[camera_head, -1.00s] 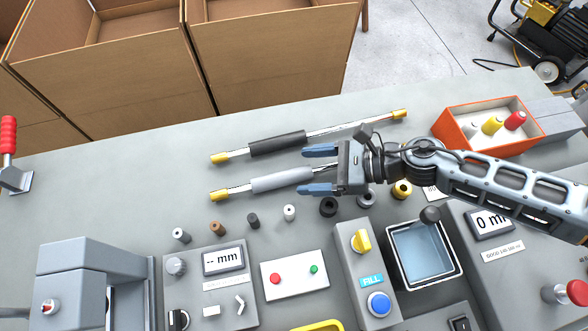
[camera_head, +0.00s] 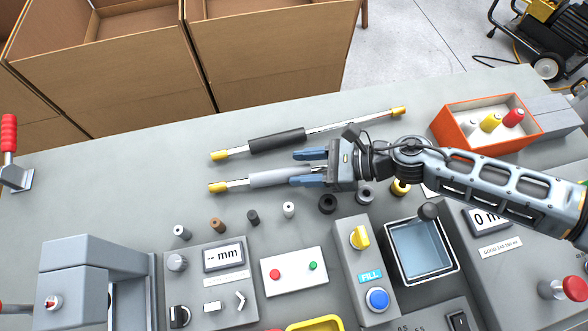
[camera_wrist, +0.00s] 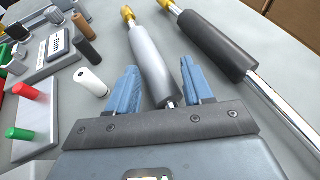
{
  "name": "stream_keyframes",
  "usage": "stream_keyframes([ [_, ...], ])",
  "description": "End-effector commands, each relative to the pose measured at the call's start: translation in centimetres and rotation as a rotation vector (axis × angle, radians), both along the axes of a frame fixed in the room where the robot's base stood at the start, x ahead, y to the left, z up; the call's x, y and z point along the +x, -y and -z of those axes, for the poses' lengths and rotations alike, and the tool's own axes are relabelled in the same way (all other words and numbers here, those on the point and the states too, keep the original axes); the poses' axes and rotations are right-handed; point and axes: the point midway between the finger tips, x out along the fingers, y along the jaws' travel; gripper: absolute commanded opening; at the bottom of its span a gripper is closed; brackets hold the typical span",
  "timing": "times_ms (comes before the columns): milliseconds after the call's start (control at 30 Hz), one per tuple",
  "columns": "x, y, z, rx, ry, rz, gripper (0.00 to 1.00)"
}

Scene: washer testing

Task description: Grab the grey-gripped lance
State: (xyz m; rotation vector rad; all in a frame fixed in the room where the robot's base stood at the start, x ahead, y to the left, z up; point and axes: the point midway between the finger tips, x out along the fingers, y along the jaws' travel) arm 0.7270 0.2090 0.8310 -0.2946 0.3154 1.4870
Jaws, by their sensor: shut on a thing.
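The grey-gripped lance (camera_head: 268,179) has a light grey sleeve and a yellow tip at its left end in the head view. It also shows in the wrist view (camera_wrist: 150,62), running between my fingers. My gripper (camera_head: 299,168) has its blue fingers on either side of this lance, near the right end of its grey sleeve, and is shut on it; the fingers also show in the wrist view (camera_wrist: 159,66). The lance's right part is hidden under my gripper. The lance appears at bench level; I cannot tell if it is raised.
A black-gripped lance (camera_head: 277,141) lies just behind, close to my upper finger. Several small cylinders stand in front, including a white one (camera_head: 289,209). An orange-rimmed box (camera_head: 448,133) holds coloured pieces at the right. The bench's left back area is clear.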

Motion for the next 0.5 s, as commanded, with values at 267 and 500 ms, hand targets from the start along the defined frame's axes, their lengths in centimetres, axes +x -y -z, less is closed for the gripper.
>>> stream_keyframes([
  [267, -0.05, -0.04, 0.08, 0.000, 0.000, 0.000, 0.00],
  [500, -0.02, -0.08, -0.02, 0.001, 0.000, 0.000, 0.00],
])
